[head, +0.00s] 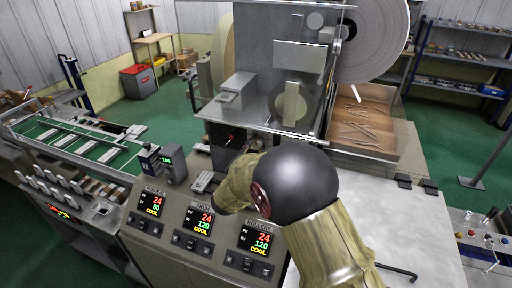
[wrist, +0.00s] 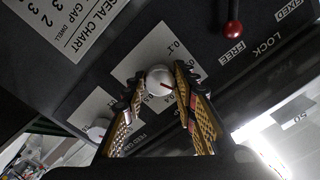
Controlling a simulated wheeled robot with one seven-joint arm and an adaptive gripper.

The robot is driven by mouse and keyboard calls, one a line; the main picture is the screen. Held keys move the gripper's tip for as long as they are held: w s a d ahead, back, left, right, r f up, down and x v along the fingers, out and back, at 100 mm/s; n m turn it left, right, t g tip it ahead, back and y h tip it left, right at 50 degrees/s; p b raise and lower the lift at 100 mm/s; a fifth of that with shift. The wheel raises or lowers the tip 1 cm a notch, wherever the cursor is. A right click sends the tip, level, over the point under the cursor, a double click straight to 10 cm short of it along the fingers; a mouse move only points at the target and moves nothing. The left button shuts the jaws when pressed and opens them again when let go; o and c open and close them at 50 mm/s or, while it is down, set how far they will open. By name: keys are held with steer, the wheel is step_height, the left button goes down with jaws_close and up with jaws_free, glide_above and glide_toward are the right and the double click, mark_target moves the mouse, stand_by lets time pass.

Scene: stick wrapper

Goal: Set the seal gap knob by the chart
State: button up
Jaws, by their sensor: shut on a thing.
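In the wrist view, my gripper (wrist: 160,73) is shut on a round pale knob (wrist: 157,81) with a red pointer mark, one finger on each side. The knob sits on a white dial plate (wrist: 150,48) with numbers around it, such as 0.1, 0.4 and 0.5; part of the scale is hidden by the fingers. The seal chart (wrist: 72,25) is at the upper left, cut off by the frame, with gap and dwell headings. In the head view, my arm hides the gripper and the knob.
A second pale knob (wrist: 98,130) is at the lower left in the wrist view. A red-balled lever (wrist: 233,28) stands at upper right, near FREE and LOCK labels. In the head view, heater displays (head: 200,220) line the panel front, and a large film roll (head: 372,40) is above.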

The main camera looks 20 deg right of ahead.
steer(key=n+p, duration=0.2)
steer(key=n, duration=0.2)
steer(key=shift+n, duration=0.3)
steer(key=shift+n+p, duration=0.9)
steer(key=shift+n, duration=1.1)
steer(key=o, duration=1.2)
steer(key=shift+c, duration=0.2)
